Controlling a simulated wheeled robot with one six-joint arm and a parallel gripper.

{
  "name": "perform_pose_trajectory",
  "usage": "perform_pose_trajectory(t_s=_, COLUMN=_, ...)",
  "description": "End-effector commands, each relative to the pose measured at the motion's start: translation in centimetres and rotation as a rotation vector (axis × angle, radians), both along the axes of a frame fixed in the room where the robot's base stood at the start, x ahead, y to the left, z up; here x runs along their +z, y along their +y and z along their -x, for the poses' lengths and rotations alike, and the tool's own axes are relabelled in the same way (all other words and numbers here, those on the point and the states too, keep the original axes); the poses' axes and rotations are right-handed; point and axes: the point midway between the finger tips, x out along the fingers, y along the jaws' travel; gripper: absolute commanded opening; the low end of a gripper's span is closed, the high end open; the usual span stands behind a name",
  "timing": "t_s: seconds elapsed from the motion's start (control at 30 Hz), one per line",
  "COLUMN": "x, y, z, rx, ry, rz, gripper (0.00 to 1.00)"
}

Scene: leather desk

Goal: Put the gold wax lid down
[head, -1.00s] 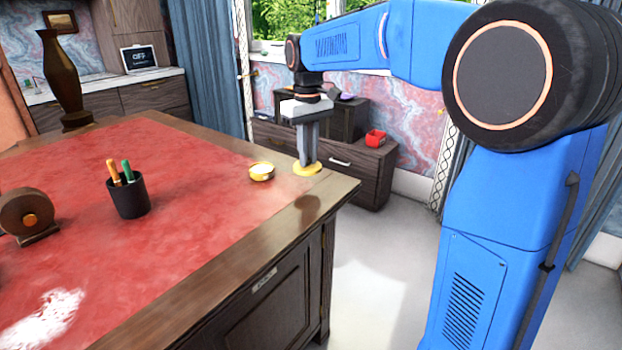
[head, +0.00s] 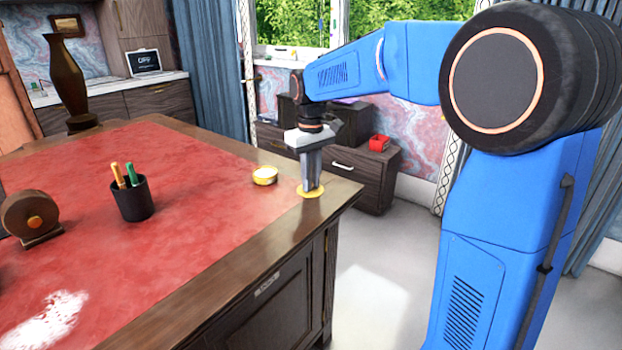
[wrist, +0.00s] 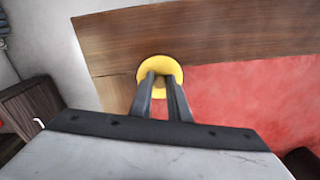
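The gold wax lid (head: 311,194) is a flat yellow disc at the right end of the desk, on or just above the wooden border. In the wrist view the lid (wrist: 148,68) shows over the wood beside the red leather's corner. My gripper (head: 313,187) points down at the lid from above. Its two fingers (wrist: 161,78) come down on the lid's middle with a narrow gap between them, and appear shut on its centre part, which they mostly hide. A small round gold tin with a pale top (head: 265,175) stands on the leather left of the lid.
The desk (head: 250,267) has a red leather top. A black cup (head: 134,203) with two pens, a brown wooden roll-shaped item (head: 30,217) and a dark vase (head: 67,75) stand farther left. The desk's right edge is close to the lid.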

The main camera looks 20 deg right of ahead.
Motion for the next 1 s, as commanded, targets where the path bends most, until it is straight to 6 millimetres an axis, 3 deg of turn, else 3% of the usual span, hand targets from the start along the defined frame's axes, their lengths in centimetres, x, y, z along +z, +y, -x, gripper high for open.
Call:
perform_pose_trajectory(t_s=0.07, x=0.0, y=0.0, z=0.0, rx=0.000, ry=0.000, rz=0.000, gripper=0.33)
perform_pose_trajectory(t_s=0.47, x=0.7, y=0.0, z=-0.1, rx=0.000, ry=-0.002, rz=-0.001, gripper=0.33)
perform_pose_trajectory(t_s=1.0, x=9.8, y=0.0, z=-0.1, rx=0.000, ry=-0.003, rz=0.000, gripper=0.33)
